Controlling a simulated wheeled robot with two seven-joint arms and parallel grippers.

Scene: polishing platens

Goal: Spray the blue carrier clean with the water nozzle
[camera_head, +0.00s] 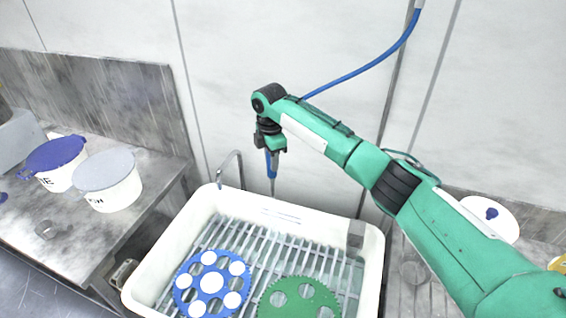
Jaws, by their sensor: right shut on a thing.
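The blue carrier (223,261), a toothed disc with several round holes, lies on the rack in the white sink (165,262), front left; its lower edge is cut off by the frame. My right gripper (271,149) is shut on the water nozzle (270,166), which has a blue body and a thin grey tip pointing down. Gripper and nozzle are above the back part of the sink, beyond the carrier and a little to its right. I cannot make out any water spray. My left gripper is out of view.
A green carrier (292,303) lies beside the blue one on the rack. A blue hose (370,66) runs from upper right behind my right arm. A faucet (230,160) rises at the sink's back edge. Buckets (111,190) stand on the left bench.

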